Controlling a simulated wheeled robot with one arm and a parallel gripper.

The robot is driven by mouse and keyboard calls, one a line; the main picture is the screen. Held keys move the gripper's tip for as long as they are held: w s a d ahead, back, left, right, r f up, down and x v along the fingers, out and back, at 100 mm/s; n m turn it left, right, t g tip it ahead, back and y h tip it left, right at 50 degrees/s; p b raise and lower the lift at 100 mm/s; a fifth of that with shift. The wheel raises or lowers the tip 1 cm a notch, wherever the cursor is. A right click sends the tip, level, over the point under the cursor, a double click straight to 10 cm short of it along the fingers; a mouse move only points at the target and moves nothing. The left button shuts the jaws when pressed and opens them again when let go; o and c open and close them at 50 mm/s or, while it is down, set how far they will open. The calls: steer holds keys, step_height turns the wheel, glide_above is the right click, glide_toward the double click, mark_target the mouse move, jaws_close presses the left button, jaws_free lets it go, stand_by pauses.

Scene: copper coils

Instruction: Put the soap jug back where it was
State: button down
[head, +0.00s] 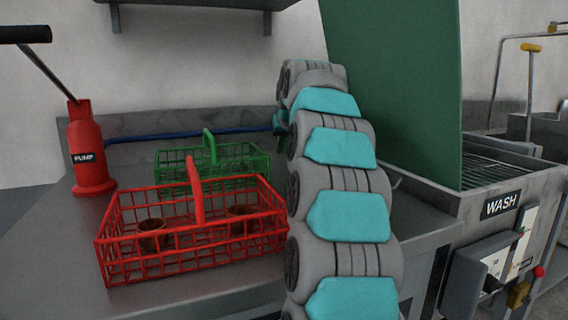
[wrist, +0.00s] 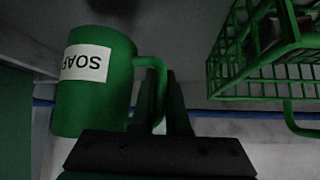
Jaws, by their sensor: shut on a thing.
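The soap jug (wrist: 92,98) is green with a white label reading SOAP, which appears upside down in the wrist view. It is at the left of that view, with its handle toward the middle. My gripper (wrist: 162,80) is shut on the jug's handle. Whether the jug's base touches the counter or hangs above it, I cannot tell. In the head view my arm hides the jug and the gripper's fingers.
A red wire basket (head: 112,247) with brown cups stands on the grey counter (head: 50,275), with a green basket (head: 165,164) behind it. A red pump (head: 90,150) is at left. A tall green panel (head: 400,90) and the wash station (head: 500,204) are at right.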

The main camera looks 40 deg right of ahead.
steer(key=shift+f+b, duration=0.45)
steer(key=shift+f, duration=0.75)
steer(key=shift+f, duration=0.15)
steer(key=c, duration=0.9)
jaws_free()
steer(key=shift+s+r, duration=0.15)
steer(key=shift+r, duration=0.15)
steer(key=v, duration=1.1)
steer(key=shift+s+a+r, duration=0.15)
steer(key=shift+s, duration=0.05)
